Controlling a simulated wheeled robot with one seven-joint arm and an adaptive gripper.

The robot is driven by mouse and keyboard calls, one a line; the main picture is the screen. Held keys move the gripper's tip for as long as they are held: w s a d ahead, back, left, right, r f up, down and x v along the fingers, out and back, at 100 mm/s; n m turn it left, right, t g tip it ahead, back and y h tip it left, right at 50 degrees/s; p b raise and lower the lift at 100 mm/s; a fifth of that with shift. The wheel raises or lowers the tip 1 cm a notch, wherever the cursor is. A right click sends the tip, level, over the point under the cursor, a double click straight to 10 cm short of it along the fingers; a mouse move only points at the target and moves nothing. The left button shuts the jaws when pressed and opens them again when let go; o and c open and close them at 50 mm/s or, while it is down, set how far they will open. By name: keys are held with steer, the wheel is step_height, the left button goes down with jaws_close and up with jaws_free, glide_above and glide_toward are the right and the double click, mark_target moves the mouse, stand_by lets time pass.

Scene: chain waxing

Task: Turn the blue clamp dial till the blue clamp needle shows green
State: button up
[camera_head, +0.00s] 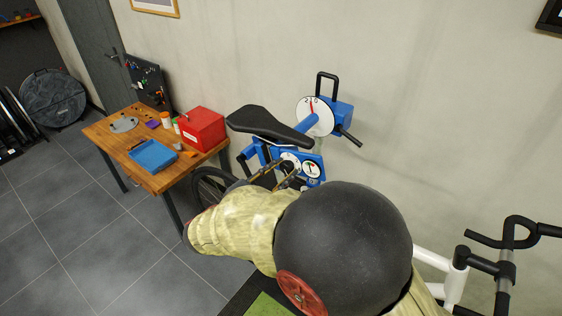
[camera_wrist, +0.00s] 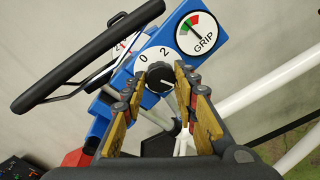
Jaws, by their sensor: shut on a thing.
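The blue clamp (camera_wrist: 152,98) fills the upper middle of the wrist view. Its black dial (camera_wrist: 160,75) has a white pointer mark and sits by a white scale with 0 and 2. The round GRIP gauge (camera_wrist: 196,33) has red and green sectors; the needle is too small to place surely in one of them. In the head view the gauge (camera_head: 312,168) shows right of my gripper (camera_head: 288,172). In the wrist view my gripper (camera_wrist: 153,95) has its tan fingers on both sides of the dial, shut on it. The fingers partly hide the dial.
A black saddle (camera_head: 268,127) lies above the clamp, close to my gripper. A blue wall unit (camera_head: 340,112) with a white scale and black handle is behind. A wooden table (camera_head: 113,140) with a red box (camera_head: 201,128) and blue tray (camera_head: 152,156) stands left. White bike tubes (camera_wrist: 271,83) run right.

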steer(key=shift+n+p, duration=0.7)
steer(key=shift+p, duration=0.15)
steer(key=shift+f, duration=0.15)
steer(key=o, duration=1.1)
steer(key=shift+c, duration=0.2)
steer(key=shift+o, duration=0.5)
steer(key=f+v, duration=0.1)
steer(key=v, duration=1.1)
steer(key=shift+a+r, duration=0.15)
steer(key=shift+r, duration=0.3)
steer(key=shift+w, duration=0.1)
